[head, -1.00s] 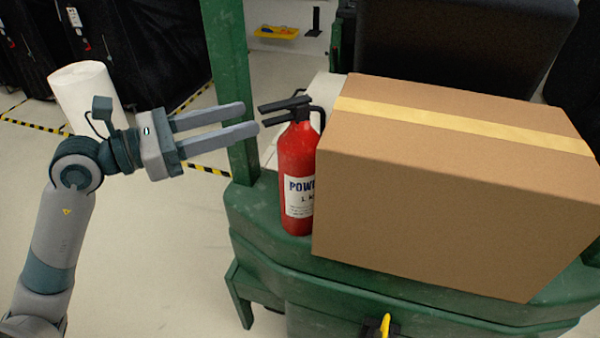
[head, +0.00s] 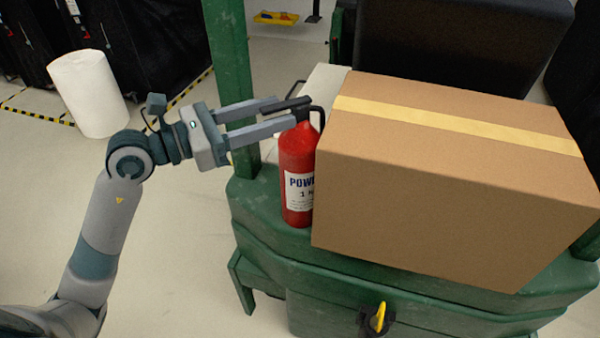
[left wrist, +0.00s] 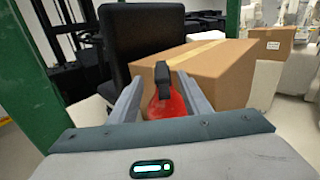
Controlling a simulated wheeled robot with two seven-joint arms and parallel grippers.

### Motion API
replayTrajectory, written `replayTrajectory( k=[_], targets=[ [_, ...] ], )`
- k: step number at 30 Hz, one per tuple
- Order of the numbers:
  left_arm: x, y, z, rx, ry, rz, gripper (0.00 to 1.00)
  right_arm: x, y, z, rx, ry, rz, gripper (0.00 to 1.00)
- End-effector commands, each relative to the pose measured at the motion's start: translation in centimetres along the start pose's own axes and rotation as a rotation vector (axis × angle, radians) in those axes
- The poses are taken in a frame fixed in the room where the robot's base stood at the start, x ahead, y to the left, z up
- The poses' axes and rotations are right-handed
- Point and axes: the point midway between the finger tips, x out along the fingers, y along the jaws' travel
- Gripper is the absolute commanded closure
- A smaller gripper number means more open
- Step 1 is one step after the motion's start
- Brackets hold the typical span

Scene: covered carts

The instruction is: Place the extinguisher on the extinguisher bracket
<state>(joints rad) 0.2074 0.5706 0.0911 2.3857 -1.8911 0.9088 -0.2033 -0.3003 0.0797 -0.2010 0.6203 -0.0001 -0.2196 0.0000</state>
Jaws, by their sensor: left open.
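The red extinguisher (head: 297,165) with a black handle stands upright on the green cart (head: 262,215), close against the left side of a cardboard box. My left gripper (head: 285,114) is open at the extinguisher's top, its fingers on either side of the black handle and neck. In the left wrist view the extinguisher (left wrist: 167,106) shows between the two open fingers (left wrist: 163,95). Whether the fingers touch it cannot be told. No extinguisher bracket can be made out for sure. My right gripper is not in view.
The large cardboard box (head: 430,190) fills the cart's top to the right of the extinguisher. A green post (head: 231,75) rises behind my left gripper. A white roll (head: 88,92) stands on the floor at left. A yellow tray (head: 276,17) lies far back.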

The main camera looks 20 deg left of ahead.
Motion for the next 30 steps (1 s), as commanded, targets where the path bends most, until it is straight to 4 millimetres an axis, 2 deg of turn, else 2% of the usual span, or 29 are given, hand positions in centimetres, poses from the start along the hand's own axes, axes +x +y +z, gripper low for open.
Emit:
replayTrajectory(
  k=[1,3,10,26,30],
  targets=[
    [0.5,-0.2,0.4,-0.004,-0.001,-0.002,0.56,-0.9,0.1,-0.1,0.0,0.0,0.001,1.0],
    [1.3,-0.3,0.3,-0.004,0.0,-0.001,0.56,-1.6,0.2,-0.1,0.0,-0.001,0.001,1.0],
    [3.6,-0.4,0.0,-0.002,0.0,0.0,0.56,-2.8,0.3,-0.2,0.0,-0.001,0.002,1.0],
    [3.9,-0.4,-0.2,0.0,0.001,0.0,0.56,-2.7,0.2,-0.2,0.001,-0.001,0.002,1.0],
    [3.9,-0.4,-0.2,0.0,0.001,0.0,0.87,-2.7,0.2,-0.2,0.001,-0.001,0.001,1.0]
  ],
)
